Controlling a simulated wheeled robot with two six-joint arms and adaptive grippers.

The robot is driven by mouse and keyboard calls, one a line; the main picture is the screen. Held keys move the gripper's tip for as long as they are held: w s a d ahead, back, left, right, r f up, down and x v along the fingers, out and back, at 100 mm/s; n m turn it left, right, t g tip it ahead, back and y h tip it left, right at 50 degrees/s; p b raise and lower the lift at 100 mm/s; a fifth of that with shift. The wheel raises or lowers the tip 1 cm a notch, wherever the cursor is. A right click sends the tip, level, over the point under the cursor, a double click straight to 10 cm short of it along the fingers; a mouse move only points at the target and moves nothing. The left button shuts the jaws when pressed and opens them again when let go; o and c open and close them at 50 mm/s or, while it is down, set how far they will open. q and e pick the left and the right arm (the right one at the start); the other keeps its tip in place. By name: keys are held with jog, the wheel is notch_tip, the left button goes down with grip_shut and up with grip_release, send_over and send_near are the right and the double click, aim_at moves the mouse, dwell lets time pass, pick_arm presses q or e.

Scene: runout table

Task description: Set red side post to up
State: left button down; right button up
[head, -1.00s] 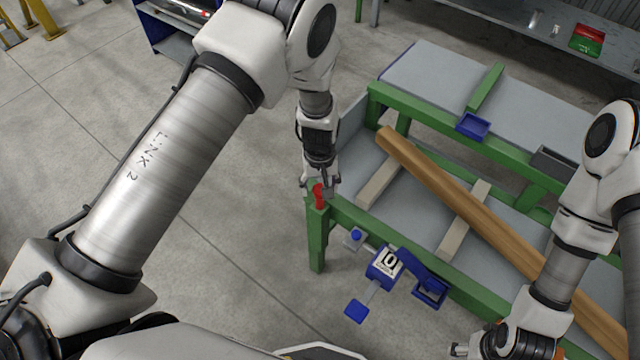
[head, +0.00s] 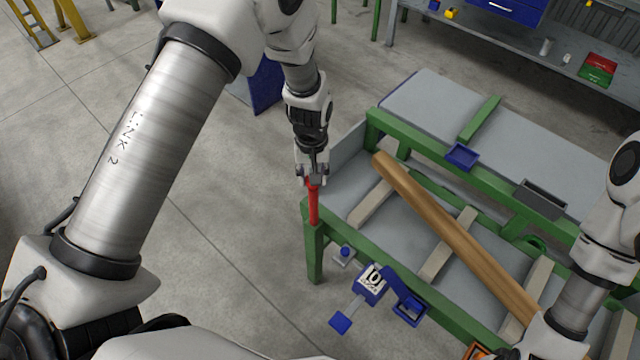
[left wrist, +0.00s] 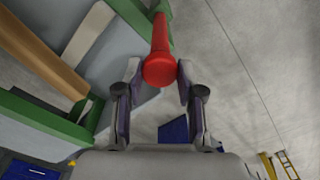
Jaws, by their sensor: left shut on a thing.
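The red side post (head: 313,206) stands upright at the near left corner of the green-framed table (head: 315,238), and a long red length of it shows above the frame. My left gripper (head: 313,178) is at the post's top end and shut on it. In the left wrist view the red post (left wrist: 159,68) shows its round top between the two fingers (left wrist: 158,84). My right arm is at the right edge of the head view; its gripper is low near the bottom edge and mostly cut off, so its jaws cannot be read.
A long wooden beam (head: 450,230) lies slanted across pale crossbars (head: 448,243) on the table. A blue tray (head: 462,156) sits on the rear section. The floor left of the table is clear.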

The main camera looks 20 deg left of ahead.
pick_arm(q)
notch_tip(320, 180, up, 8)
jog(key=p, duration=0.3)
jog(key=shift+p, duration=0.35)
jog(key=shift+w, duration=0.15)
pick_arm(e)
notch_tip(320, 180, up, 5)
jog(key=shift+r, duration=0.1)
pick_arm(q)
jog(key=shift+r, duration=0.1)
jog(key=c, duration=0.7)
grip_release()
pick_arm(e)
jog(key=shift+s, duration=0.1)
pick_arm(q)
jog(key=shift+s, duration=0.2)
jog(key=shift+r, duration=0.1)
